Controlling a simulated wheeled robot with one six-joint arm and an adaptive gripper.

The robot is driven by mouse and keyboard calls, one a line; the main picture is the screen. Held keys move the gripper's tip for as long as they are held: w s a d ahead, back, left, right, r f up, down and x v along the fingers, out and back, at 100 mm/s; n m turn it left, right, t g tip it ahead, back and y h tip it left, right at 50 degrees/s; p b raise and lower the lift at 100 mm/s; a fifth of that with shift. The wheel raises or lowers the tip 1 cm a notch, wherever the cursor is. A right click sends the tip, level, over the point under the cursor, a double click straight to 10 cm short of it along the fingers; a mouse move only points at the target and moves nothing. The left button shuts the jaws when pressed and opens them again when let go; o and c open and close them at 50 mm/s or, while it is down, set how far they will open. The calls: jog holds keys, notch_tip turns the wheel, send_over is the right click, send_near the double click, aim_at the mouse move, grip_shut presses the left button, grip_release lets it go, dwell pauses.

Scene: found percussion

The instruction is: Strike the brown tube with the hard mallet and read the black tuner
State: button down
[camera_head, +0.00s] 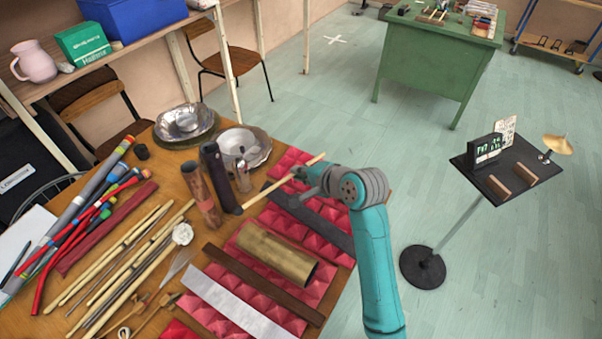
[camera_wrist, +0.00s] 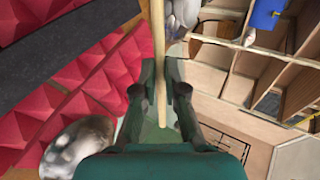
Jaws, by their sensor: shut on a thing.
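My gripper (camera_head: 303,177) is shut on a pale wooden stick (camera_head: 256,197) above the right side of the table. The stick slants from lower left to upper right; in the wrist view the stick (camera_wrist: 159,60) runs between the fingers (camera_wrist: 160,92). I cannot make out a mallet head on it. A brown tube (camera_head: 198,188) stands upright left of my gripper, apart from it, beside a dark tube (camera_head: 215,165). The black tuner (camera_head: 486,149) stands on a black stand at right, showing small green characters that I cannot read surely.
A brass-coloured tube (camera_head: 276,252) lies on red foam (camera_head: 240,290) among flat bars. Metal bowls (camera_head: 185,122) stand behind the tubes. Several sticks (camera_head: 125,262) and coloured tubes (camera_head: 75,222) cover the table's left. Open floor (camera_head: 490,280) lies at right around the stand (camera_head: 423,267).

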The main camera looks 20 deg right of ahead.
jog(key=w+a+m+h, duration=0.2)
jog(key=w+a, duration=0.1)
jog(key=a, duration=0.2)
jog(key=s+d, duration=0.3)
jog(key=s, duration=0.1)
jog(key=shift+s+d, duration=0.35)
jog(key=shift+d, duration=0.05)
